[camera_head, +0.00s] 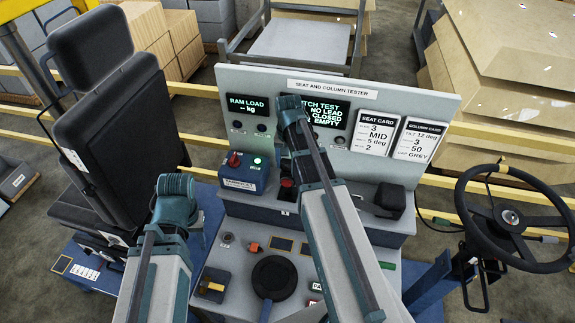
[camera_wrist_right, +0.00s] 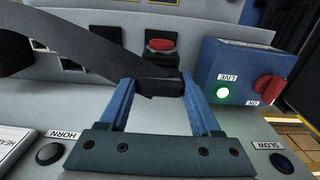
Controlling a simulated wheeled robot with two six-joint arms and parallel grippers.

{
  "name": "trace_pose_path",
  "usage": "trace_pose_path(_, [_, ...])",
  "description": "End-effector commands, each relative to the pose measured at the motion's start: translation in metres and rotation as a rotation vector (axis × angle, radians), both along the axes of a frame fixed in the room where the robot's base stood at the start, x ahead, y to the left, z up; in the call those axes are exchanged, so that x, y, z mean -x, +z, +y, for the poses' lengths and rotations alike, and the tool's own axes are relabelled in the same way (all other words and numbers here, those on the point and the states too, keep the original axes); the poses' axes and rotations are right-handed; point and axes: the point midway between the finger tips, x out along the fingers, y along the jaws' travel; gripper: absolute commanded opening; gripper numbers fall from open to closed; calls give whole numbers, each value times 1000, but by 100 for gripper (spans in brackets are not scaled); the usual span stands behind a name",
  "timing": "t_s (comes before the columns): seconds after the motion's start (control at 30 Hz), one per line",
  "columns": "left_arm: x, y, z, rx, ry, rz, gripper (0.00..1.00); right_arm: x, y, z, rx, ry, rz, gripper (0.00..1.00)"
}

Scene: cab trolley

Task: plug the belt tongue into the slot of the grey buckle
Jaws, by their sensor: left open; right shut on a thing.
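My right gripper (camera_wrist_right: 166,92) shows in the right wrist view with its two blue fingers shut on a dark block at the end of the black belt (camera_wrist_right: 95,60), held above the console. I take this block to be the belt tongue (camera_wrist_right: 160,88); its tip is hard to make out. The belt runs from it to the upper left. In the head view, my right arm hides the gripper and tongue. A black belt housing (camera_head: 390,200) sits right of that arm. I cannot identify the grey buckle for sure in either view. My left arm is in the head view, but its gripper does not show.
A blue box with a red knob (camera_head: 243,173) and lit green lamp stands beside my right arm; it also shows in the wrist view (camera_wrist_right: 238,75). A red button (camera_wrist_right: 160,45) is behind the tongue. A black seat (camera_head: 110,130) stands left, a steering wheel (camera_head: 515,218) right.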

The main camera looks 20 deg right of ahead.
Motion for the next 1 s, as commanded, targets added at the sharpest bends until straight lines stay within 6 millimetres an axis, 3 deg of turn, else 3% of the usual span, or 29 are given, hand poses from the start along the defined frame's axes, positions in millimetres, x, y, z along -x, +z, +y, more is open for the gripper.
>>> trace_pose_path(0.27, [0, 2, 0, 0, 0, 0, 46, 0, 2, 0, 0, 0, 0, 0])
trace_pose_path(1.0, [0, 29, 0, 0, 0, 0, 46, 0, 29, 0, 0, 0, 0, 0])
